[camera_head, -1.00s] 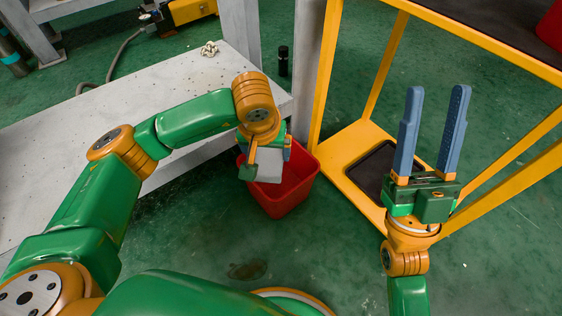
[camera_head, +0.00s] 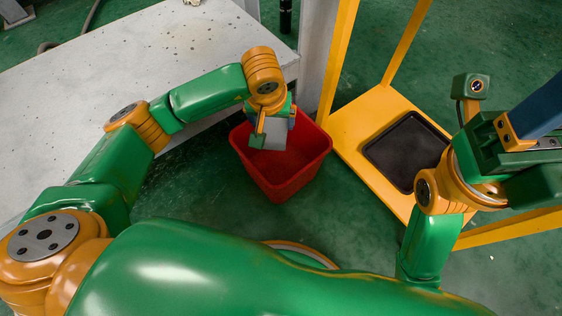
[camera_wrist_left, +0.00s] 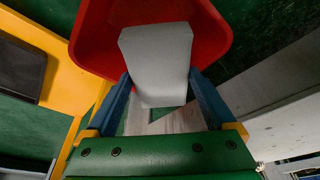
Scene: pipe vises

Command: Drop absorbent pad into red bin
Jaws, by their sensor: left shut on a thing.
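A pale grey absorbent pad (camera_head: 279,135) is held in my left gripper (camera_head: 271,132) above the red bin (camera_head: 290,184). In the left wrist view, the pad (camera_wrist_left: 157,58) sits between the two blue fingers (camera_wrist_left: 158,92), with the red bin (camera_wrist_left: 95,38) around and behind it. The pad's lower part shows against the bin's open mouth; I cannot tell whether it is below the rim. My right gripper (camera_head: 535,128) is at the right edge, its fingertips cut off by the frame, well away from the bin.
A grey workbench (camera_head: 110,85) lies left of the bin. A yellow cart (camera_head: 360,122) stands to the right, with a black tray (camera_head: 407,150) on its lower shelf. A dark bottle-like object (camera_head: 286,15) stands behind the bin. Green floor is clear in front of the bin.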

